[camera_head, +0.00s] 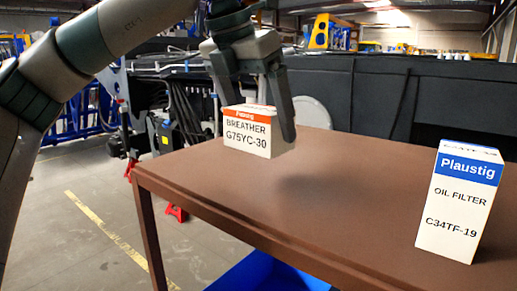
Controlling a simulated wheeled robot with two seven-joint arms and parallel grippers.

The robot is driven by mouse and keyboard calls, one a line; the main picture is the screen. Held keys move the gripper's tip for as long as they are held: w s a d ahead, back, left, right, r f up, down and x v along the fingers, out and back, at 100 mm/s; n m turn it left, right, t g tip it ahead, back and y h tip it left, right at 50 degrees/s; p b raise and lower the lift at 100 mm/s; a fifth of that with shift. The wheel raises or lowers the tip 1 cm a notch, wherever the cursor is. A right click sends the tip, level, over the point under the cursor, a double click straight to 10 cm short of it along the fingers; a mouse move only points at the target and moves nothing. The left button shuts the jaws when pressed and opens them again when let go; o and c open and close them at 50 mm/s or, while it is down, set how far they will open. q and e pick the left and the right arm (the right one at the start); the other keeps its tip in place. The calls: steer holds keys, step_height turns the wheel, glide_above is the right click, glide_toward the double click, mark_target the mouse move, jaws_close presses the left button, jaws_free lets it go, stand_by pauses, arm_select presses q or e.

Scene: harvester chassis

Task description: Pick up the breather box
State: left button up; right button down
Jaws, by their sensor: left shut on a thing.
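The breather box (247,132) is a small white carton with an orange band, marked "BREATHER G75YC-30". It is in the middle of the head view, above the brown table, with a soft shadow on the tabletop to its lower right. My left gripper (257,112) comes down from above and is shut on the breather box, with one finger on each side of it. The box looks about level and held clear of the table. My right gripper is not in view.
A taller white and blue oil filter box (459,205) stands upright on the right of the brown table (330,200). A blue bin (268,275) is below the table's front edge. The tabletop between the two boxes is clear. Dark machinery stands behind the table.

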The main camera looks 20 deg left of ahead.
arm_select(q)
steer(key=shift+r, duration=1.5)
